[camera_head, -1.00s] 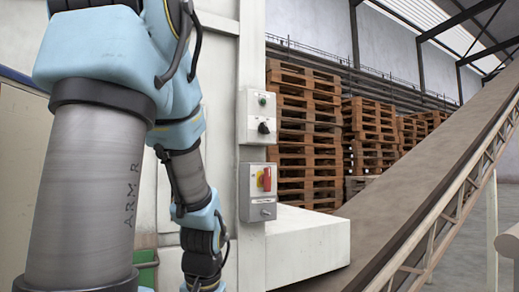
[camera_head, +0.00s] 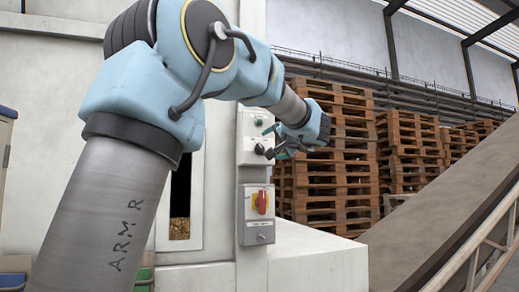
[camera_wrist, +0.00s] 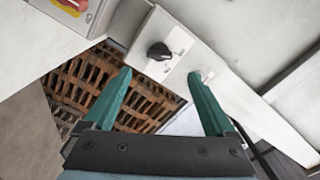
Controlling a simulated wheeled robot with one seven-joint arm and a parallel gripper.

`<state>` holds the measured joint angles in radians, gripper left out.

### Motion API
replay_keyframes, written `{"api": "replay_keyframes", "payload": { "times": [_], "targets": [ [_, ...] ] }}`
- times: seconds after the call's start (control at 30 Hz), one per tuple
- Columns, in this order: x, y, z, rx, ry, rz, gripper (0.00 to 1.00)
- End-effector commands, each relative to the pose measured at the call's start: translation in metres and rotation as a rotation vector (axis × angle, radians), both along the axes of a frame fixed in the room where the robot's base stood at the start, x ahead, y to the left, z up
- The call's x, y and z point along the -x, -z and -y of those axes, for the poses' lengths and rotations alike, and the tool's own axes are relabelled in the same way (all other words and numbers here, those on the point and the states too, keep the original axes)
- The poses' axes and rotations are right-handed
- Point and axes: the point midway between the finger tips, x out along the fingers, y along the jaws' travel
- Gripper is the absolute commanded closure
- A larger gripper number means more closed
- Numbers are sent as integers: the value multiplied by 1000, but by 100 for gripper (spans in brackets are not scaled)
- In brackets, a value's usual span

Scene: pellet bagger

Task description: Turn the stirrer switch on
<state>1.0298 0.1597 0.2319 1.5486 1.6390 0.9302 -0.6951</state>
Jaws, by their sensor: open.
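A pale switch box (camera_head: 249,137) on the grey upright carries a black rotary knob (camera_head: 259,149) below a green button or lamp (camera_head: 258,122). The same knob (camera_wrist: 159,51) shows in the wrist view just beyond my fingertips, with small markings beside it that are too small to read. My gripper (camera_head: 270,142) is open and empty, with its teal fingers facing the box from the right. In the wrist view my gripper (camera_wrist: 160,73) has one finger to each side of the knob's line, not touching it. The right finger overlaps the box's face.
Below is a grey box with a red handle on a yellow plate (camera_head: 261,202). A white block (camera_head: 315,262) stands at its foot, right of the upright. Pallet stacks (camera_head: 325,150) and a sloping conveyor (camera_head: 440,235) lie behind and to the right.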

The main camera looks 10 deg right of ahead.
Motion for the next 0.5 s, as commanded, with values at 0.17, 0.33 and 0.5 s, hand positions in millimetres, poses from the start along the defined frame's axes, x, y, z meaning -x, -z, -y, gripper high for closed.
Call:
{"api": "replay_keyframes", "payload": {
  "times": [0.17, 0.33, 0.5],
  "targets": [
    [-33, -4, -6, -4, -5, -3, 10],
    [-64, -4, -10, -5, -4, -4, 10],
    [-86, -2, -12, -2, -2, -4, 10]
  ]
}}
